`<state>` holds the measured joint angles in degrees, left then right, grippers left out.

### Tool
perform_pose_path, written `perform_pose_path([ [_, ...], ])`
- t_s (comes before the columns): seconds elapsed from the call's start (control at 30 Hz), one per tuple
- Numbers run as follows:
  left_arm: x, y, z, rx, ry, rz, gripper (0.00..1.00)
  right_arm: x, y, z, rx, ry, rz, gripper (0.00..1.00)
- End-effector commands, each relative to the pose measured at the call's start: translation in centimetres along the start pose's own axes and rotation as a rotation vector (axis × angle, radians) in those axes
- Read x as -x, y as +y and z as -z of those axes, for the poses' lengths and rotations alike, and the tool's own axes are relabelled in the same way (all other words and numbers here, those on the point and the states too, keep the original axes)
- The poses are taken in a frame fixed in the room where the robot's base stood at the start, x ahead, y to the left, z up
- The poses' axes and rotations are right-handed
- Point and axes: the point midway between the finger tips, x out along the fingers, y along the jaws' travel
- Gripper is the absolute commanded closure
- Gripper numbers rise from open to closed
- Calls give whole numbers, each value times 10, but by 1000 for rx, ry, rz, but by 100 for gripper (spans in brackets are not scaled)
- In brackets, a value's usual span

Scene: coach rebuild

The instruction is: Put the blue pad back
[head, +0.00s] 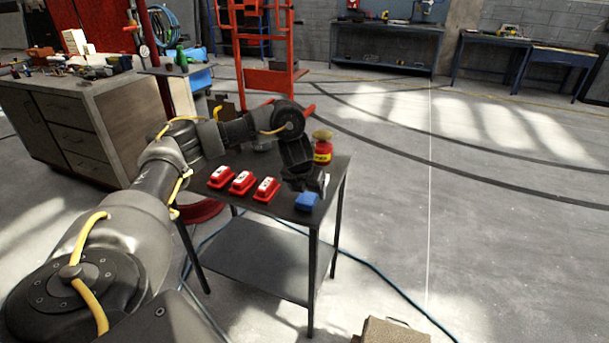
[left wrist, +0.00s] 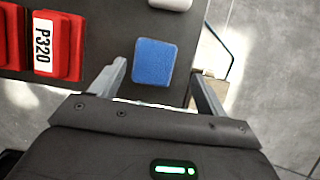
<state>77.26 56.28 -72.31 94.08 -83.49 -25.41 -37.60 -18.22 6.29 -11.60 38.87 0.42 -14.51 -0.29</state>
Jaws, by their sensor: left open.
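The blue pad (head: 306,201) lies flat on the dark top of a small metal table (head: 240,209), near its front right corner. My left gripper (head: 314,184) is just above and behind it, pointing down. In the left wrist view the blue pad (left wrist: 154,62) shows between the two spread fingers of my left gripper (left wrist: 158,76), with nothing gripped. I cannot tell whether the fingertips reach down to its level. My right gripper is not in view.
Three red blocks with white labels, one marked P320 (left wrist: 44,43), stand in a row to the left; the nearest red block (head: 266,189) is beside the pad. A red jar (head: 322,150) stands at the back. A white rounded object (left wrist: 170,4) lies beyond the pad.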

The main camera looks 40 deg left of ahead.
Motion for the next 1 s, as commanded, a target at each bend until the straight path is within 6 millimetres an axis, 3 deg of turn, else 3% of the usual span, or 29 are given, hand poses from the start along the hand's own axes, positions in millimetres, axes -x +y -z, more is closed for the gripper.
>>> perform_pose_path([
  [0.03, 18, 0, -4, -3, -4, 0, 25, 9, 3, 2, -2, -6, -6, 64],
  [0.2, 54, 0, -4, -1, -4, 0, 25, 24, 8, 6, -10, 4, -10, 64],
  [0.4, 78, 0, -2, 0, -1, 0, 25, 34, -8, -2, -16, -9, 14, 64],
  [0.67, 84, 0, -1, 1, 2, -1, 25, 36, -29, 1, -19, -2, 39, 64],
  [0.9, 84, 0, -1, 2, 1, 0, 25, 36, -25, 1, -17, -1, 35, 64],
  [1.0, 77, -10, 0, 17, 10, 21, 25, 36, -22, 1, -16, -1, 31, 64],
])
